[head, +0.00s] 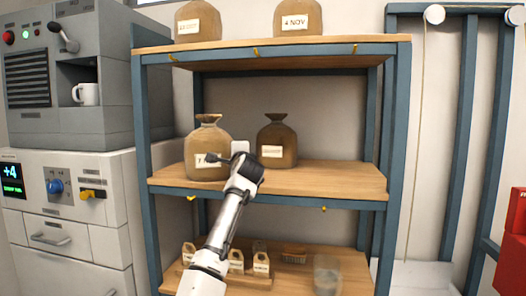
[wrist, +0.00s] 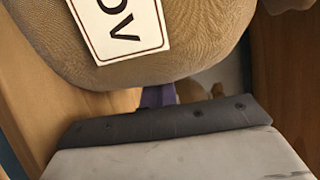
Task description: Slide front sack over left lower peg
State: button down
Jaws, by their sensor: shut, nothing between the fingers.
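The front sack (head: 208,140), brown with a tied neck and a white label, stands upright on the left of the middle shelf. My gripper (head: 212,158) is in front of it and covers part of the label. In the wrist view the sack's woven side (wrist: 210,40) and its tilted label fill the top. My gripper (wrist: 158,97) shows there as a small purple piece under the sack's edge; it is shut and empty. I cannot tell whether it touches the sack. The left lower peg (head: 191,198) is a small yellow hook on the middle shelf's front edge.
A second sack (head: 276,142) stands behind and to the right on the middle shelf (head: 340,180). Two sacks stand on the top shelf. The bottom shelf holds small bags, a brush and a clear container (head: 327,274). The middle shelf's right part is clear.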

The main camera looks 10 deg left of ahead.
jog(key=shift+a, duration=1.05)
jog(key=shift+d+b, duration=0.3)
jog(key=shift+d, duration=1.6)
jog(key=s+b, duration=0.9)
jog(key=s, duration=0.5)
